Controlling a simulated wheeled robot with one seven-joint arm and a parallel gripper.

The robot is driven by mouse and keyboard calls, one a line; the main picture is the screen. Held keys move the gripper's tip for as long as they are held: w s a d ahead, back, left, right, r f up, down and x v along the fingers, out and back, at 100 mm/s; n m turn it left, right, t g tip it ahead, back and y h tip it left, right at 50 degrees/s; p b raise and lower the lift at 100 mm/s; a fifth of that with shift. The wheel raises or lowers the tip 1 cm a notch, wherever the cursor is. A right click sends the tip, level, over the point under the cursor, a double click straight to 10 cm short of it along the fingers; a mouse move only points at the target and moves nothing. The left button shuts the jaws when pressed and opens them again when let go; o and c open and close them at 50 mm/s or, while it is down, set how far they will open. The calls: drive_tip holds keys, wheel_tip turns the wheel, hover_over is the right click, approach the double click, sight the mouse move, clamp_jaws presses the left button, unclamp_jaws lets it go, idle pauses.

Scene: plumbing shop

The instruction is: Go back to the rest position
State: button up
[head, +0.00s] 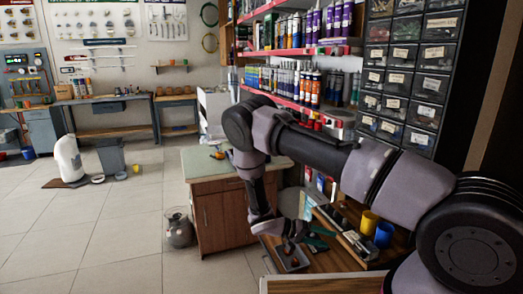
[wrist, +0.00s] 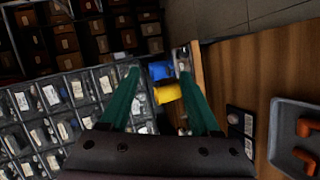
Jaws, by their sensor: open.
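My gripper (wrist: 160,92) shows in the wrist view with its two green fingers spread apart and nothing between them close up. In the head view my arm reaches from the right across the picture and bends down. My gripper (head: 312,236) is low there, over the wooden worktop with trays, and partly hidden by my wrist. Beyond the fingers in the wrist view are a yellow cup (wrist: 167,93) and a blue cup (wrist: 160,70). The yellow cup (head: 369,222) and the blue cup (head: 384,234) also show in the head view, right of my gripper.
A grey tray (wrist: 283,150) with orange pipe fittings (wrist: 307,128) lies on the wooden top (wrist: 250,75). A drawer cabinet (head: 408,65) and shelves of bottles and tubes (head: 308,88) stand behind my arm. A green-topped cabinet (head: 225,215) stands left. The tiled floor (head: 110,235) is open at left.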

wheel_tip(320, 180, up, 30)
drive_tip(key=s+m+g+y, duration=0.1)
drive_tip(key=m+g+y, duration=0.15)
drive_tip(key=y, duration=0.85)
drive_tip(key=s+d+r+t+y, duration=0.1)
drive_tip(key=s+r+t+y, duration=0.1)
drive_tip(key=s+r+t, duration=0.3)
drive_tip(key=s+d+r+t+y, duration=0.1)
drive_tip(key=s+r+t+y, duration=0.2)
drive_tip(key=s+r, duration=0.8)
wheel_tip(320, 180, up, 6)
drive_tip(key=shift+s+d+t, duration=0.2)
drive_tip(key=shift+t, duration=0.75)
